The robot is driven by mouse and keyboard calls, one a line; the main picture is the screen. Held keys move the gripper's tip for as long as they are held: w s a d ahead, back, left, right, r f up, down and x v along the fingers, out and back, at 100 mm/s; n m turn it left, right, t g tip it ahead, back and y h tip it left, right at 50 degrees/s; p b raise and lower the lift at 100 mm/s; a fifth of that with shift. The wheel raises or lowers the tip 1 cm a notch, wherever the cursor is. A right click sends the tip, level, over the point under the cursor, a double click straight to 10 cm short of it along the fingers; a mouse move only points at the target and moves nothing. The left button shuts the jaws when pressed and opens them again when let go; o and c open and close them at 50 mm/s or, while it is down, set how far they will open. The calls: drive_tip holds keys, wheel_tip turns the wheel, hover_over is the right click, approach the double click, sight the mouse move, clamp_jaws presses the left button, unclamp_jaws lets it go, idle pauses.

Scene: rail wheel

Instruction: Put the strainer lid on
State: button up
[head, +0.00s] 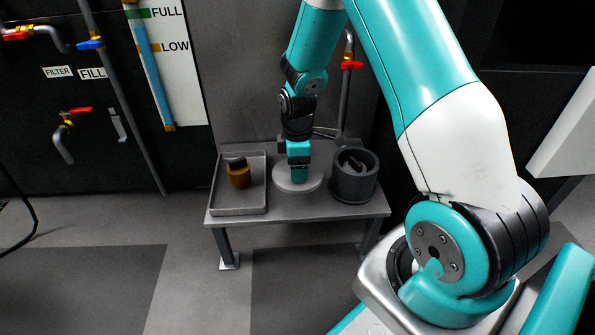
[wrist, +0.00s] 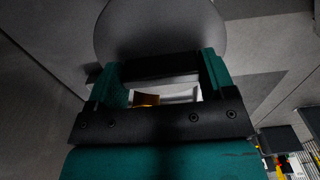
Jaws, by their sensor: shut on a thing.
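The lid (head: 312,184) is a flat, round grey disc at the middle of a small metal table, and it also shows in the wrist view (wrist: 160,25). My gripper (head: 299,178) points down over its centre. In the wrist view my gripper (wrist: 162,72) has its two teal fingers shut on the dark handle (wrist: 160,66) of the lid. I cannot tell whether the disc touches the table. The strainer body (head: 353,188), a dark round open-topped pot, stands just right of the lid. Something grey shows inside it.
A shallow grey tray (head: 240,211) lies at the table's left, holding an orange-brown cup (head: 239,177) with a dark top. The table (head: 300,211) has a bare front strip. A pipe with a red valve handle (head: 352,65) rises behind the pot.

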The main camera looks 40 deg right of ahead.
wheel_tip(320, 180, up, 11)
drive_tip(key=p, duration=0.7)
hover_over(356, 161)
wheel_tip(356, 161, down, 2)
drive_tip(key=shift+f, duration=0.15)
drive_tip(key=shift+p, duration=0.3)
drive_tip(key=shift+f+b, duration=1)
drive_tip(key=shift+f, duration=1.55)
drive_tip(key=shift+r+p, duration=0.1)
drive_tip(key=shift+p, duration=0.8)
drive_tip(key=shift+f+b, duration=0.6)
drive_tip(key=shift+f, duration=0.5)
drive_tip(key=shift+p, duration=0.6)
idle(0.4)
